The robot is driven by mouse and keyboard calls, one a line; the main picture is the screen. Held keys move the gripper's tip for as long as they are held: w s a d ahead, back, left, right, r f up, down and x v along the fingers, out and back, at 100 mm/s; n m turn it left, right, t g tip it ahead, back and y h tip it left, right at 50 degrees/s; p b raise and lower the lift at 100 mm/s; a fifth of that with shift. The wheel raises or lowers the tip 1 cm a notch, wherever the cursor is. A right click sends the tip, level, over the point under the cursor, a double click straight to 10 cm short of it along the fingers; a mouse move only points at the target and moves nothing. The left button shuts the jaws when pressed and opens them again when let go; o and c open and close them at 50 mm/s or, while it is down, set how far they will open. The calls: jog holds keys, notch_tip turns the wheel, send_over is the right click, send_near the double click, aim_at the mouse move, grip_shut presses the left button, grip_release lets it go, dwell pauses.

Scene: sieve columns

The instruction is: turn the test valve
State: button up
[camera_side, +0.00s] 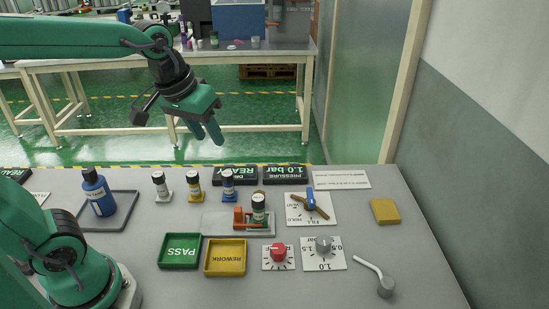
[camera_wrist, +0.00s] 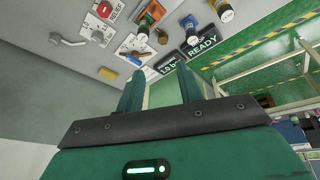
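The test valve (camera_side: 310,201) is a blue handle with a brown cross-piece on a white plate (camera_side: 293,208) marked HOLD and FILL, right of centre on the grey table. In the side view the blue handle points roughly away from the camera, and the brown piece lies diagonally. The valve also shows small in the wrist view (camera_wrist: 135,59), beyond my fingertips. My gripper (camera_side: 207,134) is raised above and behind the table's back edge, left of the valve and well apart from it. In the wrist view its two fingers (camera_wrist: 160,86) are apart with nothing between them.
Left of the valve, a fixture (camera_side: 211,222) holds a dark-capped column. A red knob (camera_side: 278,253) and grey knob (camera_side: 324,244) stand in front. Display boxes (camera_side: 286,175) line the back. A bent grey lever (camera_side: 385,287) and yellow block (camera_side: 385,211) are to the right.

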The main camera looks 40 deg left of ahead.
jog(key=w+d+f+n+g, duration=0.1)
jog(key=w+d+f+n, duration=0.1)
jog(key=w, duration=0.4)
jog(key=w+d+f+n+g, duration=0.1)
jog(key=w+d+f, duration=0.15)
jog(key=w, duration=0.45)
jog(key=n+g, duration=0.2)
jog(key=n, duration=0.2)
send_over(310, 195)
notch_tip(310, 195, down, 11)
jog(key=shift+w+f, duration=0.1)
jog(key=shift+w, duration=0.05)
jog(key=shift+f, duration=3.9)
grip_shut()
